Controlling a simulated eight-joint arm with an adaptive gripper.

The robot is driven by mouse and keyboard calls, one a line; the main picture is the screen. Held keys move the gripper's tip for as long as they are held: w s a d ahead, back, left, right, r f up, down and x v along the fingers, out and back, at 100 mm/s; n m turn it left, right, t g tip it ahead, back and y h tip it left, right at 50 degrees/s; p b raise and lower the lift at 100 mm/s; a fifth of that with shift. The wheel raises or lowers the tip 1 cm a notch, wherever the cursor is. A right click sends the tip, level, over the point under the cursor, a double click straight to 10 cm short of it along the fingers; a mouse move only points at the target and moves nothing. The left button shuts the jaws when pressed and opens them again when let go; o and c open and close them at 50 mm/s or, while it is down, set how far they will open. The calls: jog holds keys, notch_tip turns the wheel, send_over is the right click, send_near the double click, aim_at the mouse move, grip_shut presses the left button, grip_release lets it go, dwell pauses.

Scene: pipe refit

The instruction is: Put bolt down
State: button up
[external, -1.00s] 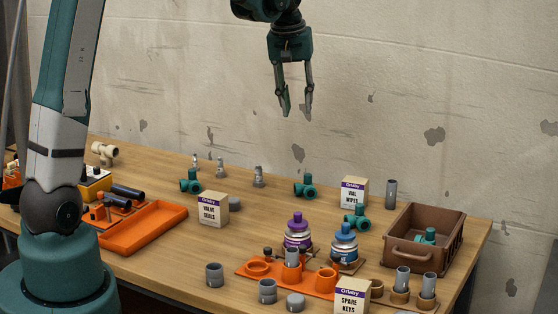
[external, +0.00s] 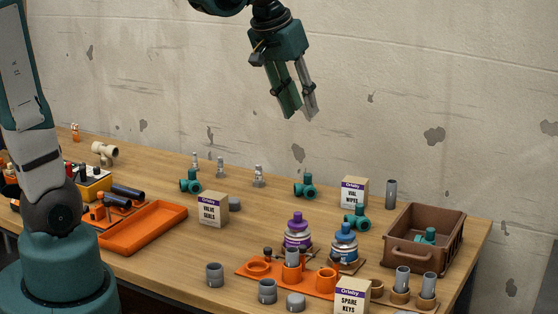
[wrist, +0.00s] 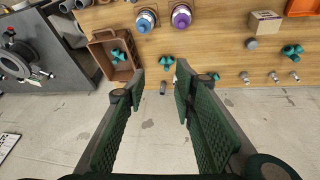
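My gripper (external: 302,113) is high above the back edge of the table, tilted, against the wall. Its fingers are apart with nothing between them; the wrist view also shows the open gripper (wrist: 160,85). No bolt shows in its grasp. Several small silver bolt-like fittings stand upright along the table's back edge: one at the left (external: 196,162), one beside it (external: 220,165) and one farther right (external: 258,176). They also show near the table edge in the wrist view (wrist: 273,77). My gripper is well clear of them.
Teal pipe fittings (external: 305,186) and boxes (external: 212,209) stand among them. A brown crate (external: 400,256) is at the right, an orange tray (external: 145,228) at the left. Two bottles (external: 298,232) (external: 343,243) stand mid-right.

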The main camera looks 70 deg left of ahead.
jog(key=s+d+f+m+t, duration=0.1)
jog(key=s+d+f+m, duration=0.1)
jog(key=s+d, duration=0.6)
jog(key=s+d+f+m+t+h, duration=0.1)
jog(key=s+d+f+m+t, duration=0.1)
jog(key=s+d+m, duration=0.3)
jog(key=s+d, duration=0.4)
jog(key=d, duration=0.3)
jog(key=shift+o, duration=0.5)
dwell(0.4)
jog(key=o, duration=1.5)
jog(key=shift+w+a+f+m, duration=0.2)
jog(key=shift+f+m, duration=0.2)
jog(key=shift+f, duration=0.2)
jog(key=o, duration=0.8)
jog(key=w+a+f+m+g+y+b, duration=0.1)
jog(key=a+f+m+g+y+b, duration=0.1)
jog(key=f, duration=0.5)
jog(key=shift+a+m+b, duration=0.35)
jog(key=shift+a+m, duration=0.35)
jog(key=shift+m, duration=0.4)
jog(key=s+a+f+m+g+y+b, duration=0.1)
jog(key=a+f+m+g+y+b, duration=0.4)
jog(key=f+m, duration=0.8)
jog(key=shift+s+a+y+b, duration=0.4)
jog(key=shift+a+y+b, duration=1.25)
jog(key=shift+a+y, duration=1.3)
